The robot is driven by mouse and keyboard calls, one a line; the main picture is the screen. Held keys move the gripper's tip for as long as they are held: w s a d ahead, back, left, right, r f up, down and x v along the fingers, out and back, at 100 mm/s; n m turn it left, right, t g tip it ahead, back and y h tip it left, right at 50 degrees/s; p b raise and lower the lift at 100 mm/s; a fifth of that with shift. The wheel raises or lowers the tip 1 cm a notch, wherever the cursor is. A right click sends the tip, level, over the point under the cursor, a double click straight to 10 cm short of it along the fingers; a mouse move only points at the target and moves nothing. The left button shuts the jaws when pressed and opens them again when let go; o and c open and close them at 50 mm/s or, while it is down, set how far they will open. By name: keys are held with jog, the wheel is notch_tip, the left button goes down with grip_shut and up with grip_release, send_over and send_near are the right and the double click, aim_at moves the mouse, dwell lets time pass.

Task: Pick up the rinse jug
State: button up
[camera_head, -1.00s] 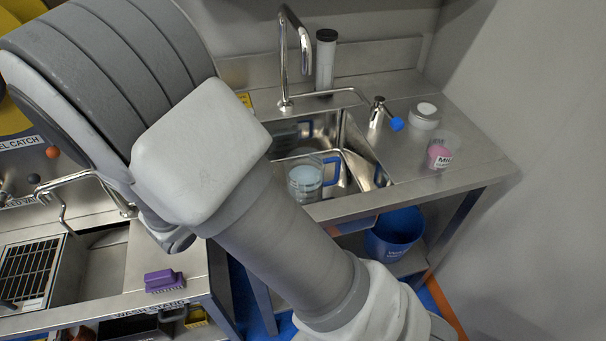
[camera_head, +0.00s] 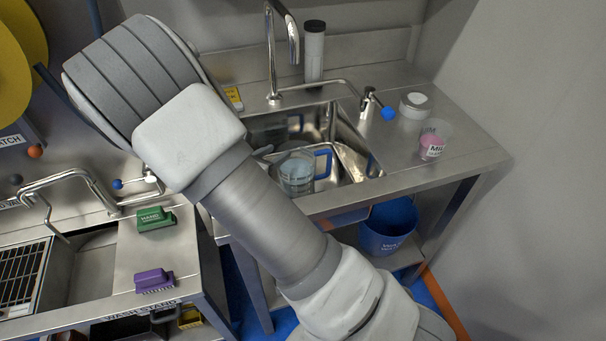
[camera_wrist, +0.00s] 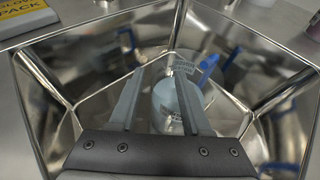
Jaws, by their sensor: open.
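The rinse jug (camera_head: 297,178) is a clear jug with a blue handle, standing in the steel sink basin near its front edge. It holds pale bluish contents. In the wrist view the jug (camera_wrist: 166,98) shows beyond and between the two fingers, with its blue handle to the right. My gripper (camera_wrist: 160,75) is open, pointing down into the basin, with nothing clasped. In the head view my arm hides most of the gripper. I cannot tell how far the fingertips are from the jug.
The steel basin walls (camera_wrist: 65,62) surround the jug closely. A tall faucet (camera_head: 272,60) rises behind the sink. A pink-filled beaker (camera_head: 433,142) and white-lidded jar (camera_head: 414,105) stand on the right counter. Green (camera_head: 155,218) and purple (camera_head: 154,280) brushes lie at left.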

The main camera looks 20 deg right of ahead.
aim_at(286, 147)
jog(key=x, duration=0.4)
jog(key=shift+w+a+f, duration=0.15)
jog(key=shift+f, duration=0.05)
jog(key=shift+c, duration=0.2)
grip_shut()
dwell(1.0)
